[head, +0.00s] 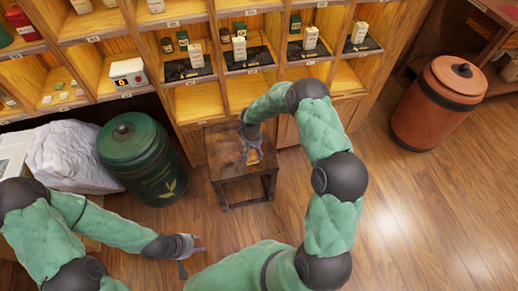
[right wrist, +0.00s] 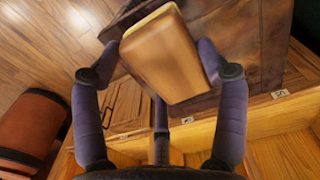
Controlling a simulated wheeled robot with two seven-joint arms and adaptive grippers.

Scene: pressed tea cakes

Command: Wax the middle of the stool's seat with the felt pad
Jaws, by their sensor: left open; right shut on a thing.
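The stool (head: 222,160) is a small dark wooden one with a square seat, standing in front of the shelves. My right gripper (head: 250,140) is over the right part of the seat, pointing down. It is shut on a tan block, the felt pad (head: 254,157). In the right wrist view the felt pad (right wrist: 162,52) sits between the fingers, with the dark stool seat (right wrist: 255,45) behind it. I cannot tell whether the pad touches the seat. My left gripper (head: 190,256) is open and empty, low over the floor, left of and nearer than the stool.
A green canister (head: 142,160) stands left of the stool, beside a white wrapped bundle (head: 68,155). An orange-brown canister (head: 437,105) stands at the right. Wooden shelves (head: 200,100) with small boxes and jars rise behind the stool. The floor (head: 420,215) to the right is clear.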

